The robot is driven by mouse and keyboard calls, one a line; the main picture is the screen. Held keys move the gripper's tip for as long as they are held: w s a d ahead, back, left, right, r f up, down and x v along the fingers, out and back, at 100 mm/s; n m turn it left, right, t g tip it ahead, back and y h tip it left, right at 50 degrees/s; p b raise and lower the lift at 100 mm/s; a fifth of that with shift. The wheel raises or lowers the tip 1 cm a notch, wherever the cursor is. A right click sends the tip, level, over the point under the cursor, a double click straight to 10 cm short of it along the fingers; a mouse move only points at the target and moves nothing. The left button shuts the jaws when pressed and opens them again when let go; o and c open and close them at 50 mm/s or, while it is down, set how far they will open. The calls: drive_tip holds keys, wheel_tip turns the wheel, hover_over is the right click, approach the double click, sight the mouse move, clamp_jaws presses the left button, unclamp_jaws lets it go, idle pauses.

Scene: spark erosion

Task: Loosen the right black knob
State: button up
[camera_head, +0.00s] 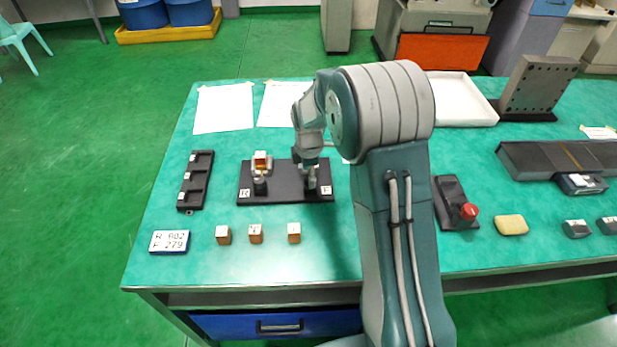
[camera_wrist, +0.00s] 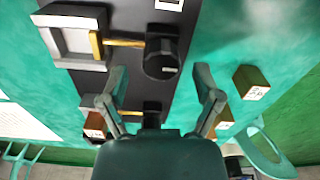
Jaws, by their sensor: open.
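The right black knob (camera_wrist: 161,56) is at the F-marked end of the black base plate (camera_head: 285,191). In the wrist view a brass rod (camera_wrist: 122,43) joins it to a grey holder (camera_wrist: 72,40), which looks empty. My gripper (camera_wrist: 161,72) is open. Its fingertips lie to either side of the knob's line, with the knob just past them in the picture; I cannot tell whether they touch it. In the head view my gripper (camera_head: 311,180) is over the plate's right part and partly hides this knob. The left knob (camera_head: 260,184) stands near the R mark, before a holder with a copper block (camera_head: 261,160).
Several copper-coloured blocks (camera_head: 256,234) stand in front of the plate. A black slotted rack (camera_head: 195,180) and a number display (camera_head: 170,241) are at left. A red-button box (camera_head: 456,203) stands right of my arm. Paper sheets (camera_head: 223,108) lie behind.

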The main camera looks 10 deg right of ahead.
wheel_tip(320, 180, up, 10)
drive_tip(key=shift+r, duration=0.25)
idle(0.4)
drive_tip(key=s+r+m+t, duration=0.3)
drive_tip(key=s+r+m, duration=0.6)
drive_tip(key=s+r, duration=0.4)
drive_tip(key=s+f+m+t, duration=0.1)
drive_tip(key=s+m, duration=0.7)
drive_tip(key=s, duration=0.8)
drive_tip(key=shift+m+t, duration=0.4)
drive_tip(key=shift+t, duration=0.4)
